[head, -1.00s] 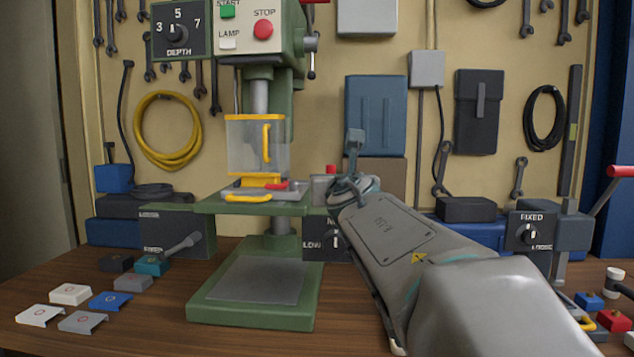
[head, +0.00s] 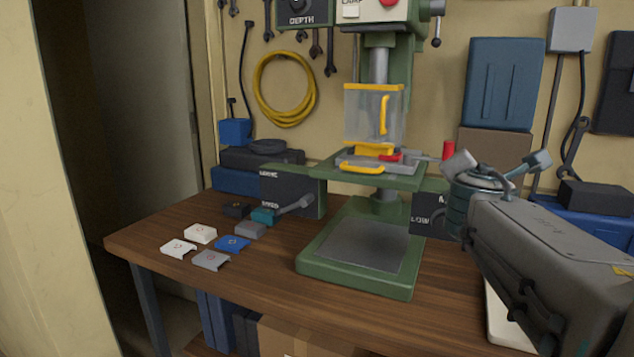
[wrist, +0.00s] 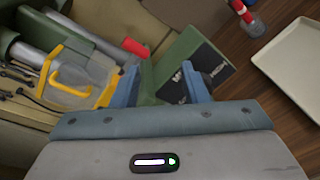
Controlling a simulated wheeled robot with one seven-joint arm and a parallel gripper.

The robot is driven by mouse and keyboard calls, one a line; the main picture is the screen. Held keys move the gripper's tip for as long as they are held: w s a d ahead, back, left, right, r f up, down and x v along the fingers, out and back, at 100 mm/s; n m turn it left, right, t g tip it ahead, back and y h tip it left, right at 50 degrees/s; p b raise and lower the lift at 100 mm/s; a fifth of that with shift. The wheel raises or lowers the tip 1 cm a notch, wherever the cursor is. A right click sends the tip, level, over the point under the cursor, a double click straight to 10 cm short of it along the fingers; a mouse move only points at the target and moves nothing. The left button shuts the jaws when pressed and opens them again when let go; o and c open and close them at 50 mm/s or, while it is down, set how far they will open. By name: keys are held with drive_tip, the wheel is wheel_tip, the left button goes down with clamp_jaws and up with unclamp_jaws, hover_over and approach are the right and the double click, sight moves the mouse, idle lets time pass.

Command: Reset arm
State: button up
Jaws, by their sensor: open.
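My gripper (head: 498,162) is at the right in the head view, raised above the bench, with its two fingers spread apart and nothing between them. In the wrist view my gripper (wrist: 160,82) shows two blue-grey fingers, open and empty. The green drill press (head: 365,265) stands left of my gripper. Its clear guard with yellow edges (head: 374,115) hangs above its table. The guard also shows at the left in the wrist view (wrist: 80,75).
Several box covers and boxes, including a blue one (head: 232,243) and a white one (head: 200,233), lie on the wooden bench (head: 270,290) at left. A pale tray (wrist: 300,65) lies at right in the wrist view.

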drive_tip(key=s+a+f+m+g+y+p, duration=0.3)
drive_tip(key=s+a+f+m+g+p, duration=0.3)
drive_tip(key=s+m, duration=0.4)
drive_tip(key=s+a+f+m+g+y+p, duration=0.4)
drive_tip(key=s+a+f+m+g+p, duration=0.2)
drive_tip(key=s+m, duration=0.4)
drive_tip(key=shift+s+a+f+m+p, duration=0.4)
drive_tip(key=shift+f+m+p, duration=0.4)
drive_tip(key=shift+p, duration=0.45)
drive_tip(key=shift+w+r, duration=0.1)
